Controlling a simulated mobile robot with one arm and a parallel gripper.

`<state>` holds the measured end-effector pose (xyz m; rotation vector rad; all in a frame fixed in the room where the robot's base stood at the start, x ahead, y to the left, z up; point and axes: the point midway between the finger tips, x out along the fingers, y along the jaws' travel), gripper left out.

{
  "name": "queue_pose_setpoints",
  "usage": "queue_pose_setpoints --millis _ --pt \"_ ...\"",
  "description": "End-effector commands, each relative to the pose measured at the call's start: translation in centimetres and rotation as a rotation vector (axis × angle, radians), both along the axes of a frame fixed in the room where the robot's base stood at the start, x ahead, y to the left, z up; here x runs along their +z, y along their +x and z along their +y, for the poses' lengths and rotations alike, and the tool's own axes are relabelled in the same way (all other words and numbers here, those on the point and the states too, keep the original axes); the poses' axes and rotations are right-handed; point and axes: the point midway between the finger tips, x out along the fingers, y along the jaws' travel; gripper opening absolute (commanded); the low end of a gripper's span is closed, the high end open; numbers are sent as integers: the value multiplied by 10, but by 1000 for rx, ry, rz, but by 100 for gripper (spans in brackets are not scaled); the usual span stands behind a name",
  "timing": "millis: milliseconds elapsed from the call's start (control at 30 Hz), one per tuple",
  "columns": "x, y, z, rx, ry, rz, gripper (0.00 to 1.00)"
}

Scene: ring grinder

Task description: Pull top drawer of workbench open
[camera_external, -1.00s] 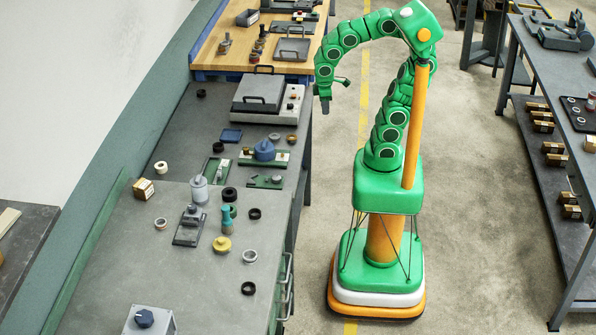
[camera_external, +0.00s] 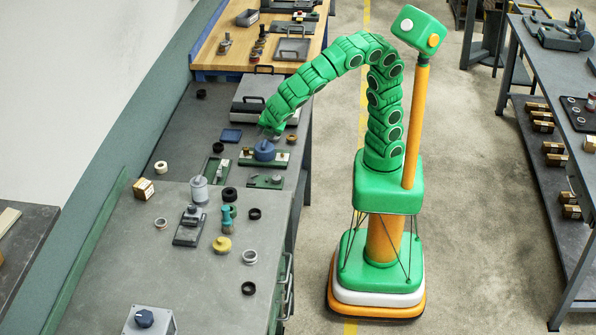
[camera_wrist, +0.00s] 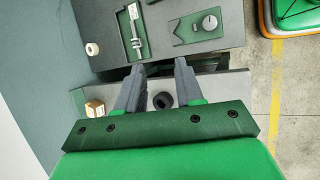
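The grey workbench (camera_external: 215,280) stands in the left foreground. Its drawer handles (camera_external: 287,285) show at its right side, stacked one above another; the drawer fronts are seen too steeply to tell more, and none visibly sticks out. My gripper is over the darker bench section behind the workbench, away from the handles; in the external view its tip is small and merges with the items there. In the wrist view my gripper (camera_wrist: 158,75) has its two grey fingers spread apart with nothing held between them. The drawer handles cannot be made out in the wrist view.
The workbench top holds a yellow knob (camera_external: 222,244), a teal part (camera_external: 228,215), a grey block, several rings and a cardboard box (camera_external: 143,189). The dark bench holds a blue knob (camera_external: 264,150) on a green plate. Floor beside the handles is clear.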

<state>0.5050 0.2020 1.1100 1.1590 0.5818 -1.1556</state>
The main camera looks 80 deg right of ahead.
Motion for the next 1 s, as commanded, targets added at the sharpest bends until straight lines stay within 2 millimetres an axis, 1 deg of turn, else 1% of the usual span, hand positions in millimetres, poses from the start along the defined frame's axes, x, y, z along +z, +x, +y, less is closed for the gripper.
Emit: queue_pose_setpoints --millis 33,167,200,267,300,367,400,467,500,567,600,667,700,767,800,867,900,1000 --pt "-6 3 20 69 -33 6 36" --pt "-16 7 72 250 -112 11 36" --pt "-20 8 88 307 -137 11 36" --pt "-25 7 114 393 -174 12 36" --pt "-29 5 132 450 -197 13 36" --pt "-37 1 158 537 -238 15 36" --pt "-42 -3 175 595 -265 15 36" --pt "-49 -10 202 682 -301 14 36" --pt "-54 -16 221 740 -326 14 36" --pt "-63 -26 248 828 -369 14 36" --pt "-69 -34 266 887 -398 13 36" --pt "-79 -47 290 972 -441 15 36" --pt "-87 -56 305 1028 -474 17 36" --pt "-99 -71 327 1113 -528 22 36" --pt "-106 -81 341 1169 -564 24 36" --pt "-119 -96 359 1251 -624 31 36" --pt "-129 -106 369 1303 -670 39 36" --pt "-153 -129 387 1428 -798 62 36"
